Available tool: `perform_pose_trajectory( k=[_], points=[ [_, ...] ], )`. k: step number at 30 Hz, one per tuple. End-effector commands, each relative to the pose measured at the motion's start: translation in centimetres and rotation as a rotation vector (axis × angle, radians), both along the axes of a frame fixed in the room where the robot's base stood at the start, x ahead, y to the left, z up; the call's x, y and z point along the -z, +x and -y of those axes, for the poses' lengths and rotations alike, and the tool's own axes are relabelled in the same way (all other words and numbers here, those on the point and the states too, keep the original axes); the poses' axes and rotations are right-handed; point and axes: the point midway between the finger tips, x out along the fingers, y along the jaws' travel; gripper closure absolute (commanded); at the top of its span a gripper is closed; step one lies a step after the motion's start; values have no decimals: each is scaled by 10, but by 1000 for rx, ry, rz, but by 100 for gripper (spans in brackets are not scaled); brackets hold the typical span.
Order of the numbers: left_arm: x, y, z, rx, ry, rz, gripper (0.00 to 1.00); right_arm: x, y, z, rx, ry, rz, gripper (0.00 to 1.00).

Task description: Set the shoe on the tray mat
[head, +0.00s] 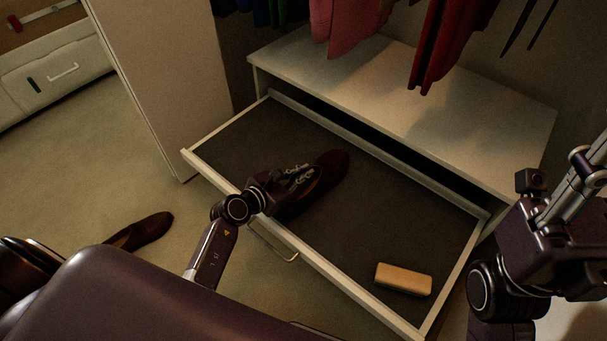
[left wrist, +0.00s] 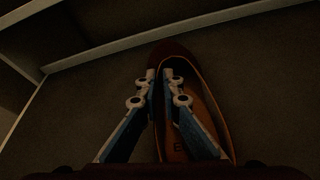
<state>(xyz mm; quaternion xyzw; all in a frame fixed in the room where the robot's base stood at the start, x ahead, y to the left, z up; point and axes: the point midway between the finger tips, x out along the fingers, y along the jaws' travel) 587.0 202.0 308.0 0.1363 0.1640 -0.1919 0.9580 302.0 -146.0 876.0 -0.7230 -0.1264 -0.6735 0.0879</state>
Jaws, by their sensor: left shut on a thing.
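A dark brown shoe (head: 330,172) is inside the pulled-out drawer, over its dark lining, which looks like the tray mat (head: 380,215). My left gripper (head: 303,170) reaches over the drawer front and is shut on the shoe's side wall. In the left wrist view, the fingers (left wrist: 166,78) pinch the left rim of the shoe (left wrist: 205,110), whose tan inside shows. I cannot tell whether the sole touches the lining. A matching shoe (head: 140,232) lies on the floor at the left. My right gripper (head: 578,185) is at the right edge, partly cut off; its jaw state is unclear.
A tan block (head: 403,279) lies in the drawer's near right corner. The drawer's pale front rim (head: 335,276) runs below my left wrist. A white shelf (head: 400,90) and hanging red clothes (head: 440,45) are behind. The drawer's middle right is clear.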

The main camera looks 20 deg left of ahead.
Motion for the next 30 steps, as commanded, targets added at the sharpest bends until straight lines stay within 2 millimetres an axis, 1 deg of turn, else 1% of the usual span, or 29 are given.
perform_pose_trajectory(
  k=[2, 3, 6, 7, 14, 17, 20, 22, 30],
  points=[
    [-1, 0, 0, 0, 0, 0, 100, 0, 0, 0, 0, 0, -1, 60],
    [1, -1, 0, 0, 1, -3, 90, 0, 0, 0, 0, 0, -1, 60],
    [1, -1, 0, 0, 1, -3, 79, 0, 0, 0, 0, 0, -1, 60],
    [1, -1, 0, 1, 1, -2, 77, 0, 0, 0, 0, 0, -1, 60],
    [0, -1, 0, 1, 1, -2, 77, 0, 0, 0, 0, 0, -1, 60],
    [-2, -4, -1, 1, 1, -2, 77, -2, 0, 0, 0, 0, 0, 60],
    [-6, -14, -5, 0, 1, -4, 77, -6, -1, 1, -1, 3, 2, 60],
    [-12, -25, -9, 0, 4, -5, 77, 2, 1, 1, -2, 2, -41, 60],
    [-33, -76, -28, 2, 3, -4, 77, 11, -1, 3, -5, 8, -100, 60]
  ],
)
